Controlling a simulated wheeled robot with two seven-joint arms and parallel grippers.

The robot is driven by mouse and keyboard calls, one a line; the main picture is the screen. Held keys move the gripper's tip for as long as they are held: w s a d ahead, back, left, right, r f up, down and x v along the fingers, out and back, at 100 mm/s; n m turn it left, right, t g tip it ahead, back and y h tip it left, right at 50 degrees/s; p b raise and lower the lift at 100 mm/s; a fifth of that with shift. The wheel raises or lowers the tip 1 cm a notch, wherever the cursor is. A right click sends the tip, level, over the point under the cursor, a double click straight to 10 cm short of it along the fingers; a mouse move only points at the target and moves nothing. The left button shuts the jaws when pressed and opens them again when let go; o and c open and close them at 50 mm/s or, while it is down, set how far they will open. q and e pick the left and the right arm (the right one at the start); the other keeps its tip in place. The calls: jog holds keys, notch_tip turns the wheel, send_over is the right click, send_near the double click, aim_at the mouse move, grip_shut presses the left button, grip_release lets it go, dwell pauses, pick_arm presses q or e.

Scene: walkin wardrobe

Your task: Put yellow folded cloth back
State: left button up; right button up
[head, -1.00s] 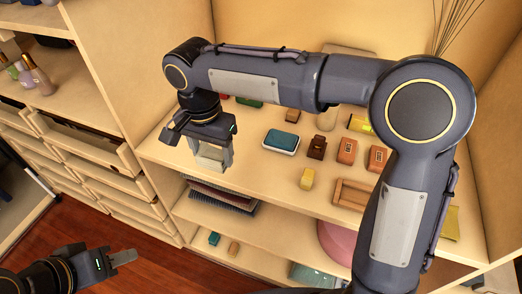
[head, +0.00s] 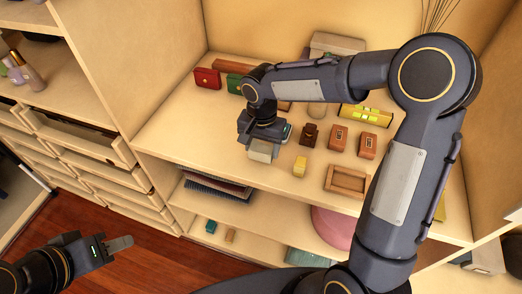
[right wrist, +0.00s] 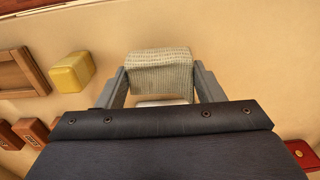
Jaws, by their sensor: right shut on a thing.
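My right gripper (head: 263,150) is shut on a pale, cream-coloured woven folded cloth (head: 262,151), above the front part of the shelf top. In the right wrist view the cloth (right wrist: 159,72) sits between the two fingers (right wrist: 160,88), with a small white patch below it. I cannot tell whether it touches the shelf. Another yellow thing (head: 440,208) shows partly behind my right arm at the right; its shape is unclear. My left gripper (head: 120,243) is low at the left, over the floor and away from the shelf; its finger gap does not show.
On the shelf top (head: 180,125) stand a small yellow block (head: 300,166), a wooden tray (head: 347,181), a dark brown box (head: 310,135), orange-brown boxes (head: 338,138) and a red case (head: 207,78). The left part of the shelf top is clear. Open drawers (head: 75,140) jut out at left.

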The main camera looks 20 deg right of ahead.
jog(key=shift+a+f, duration=0.1)
jog(key=shift+f, duration=1.25)
jog(key=shift+f, duration=0.1)
jog(key=o, duration=0.9)
jog(key=shift+o, duration=0.2)
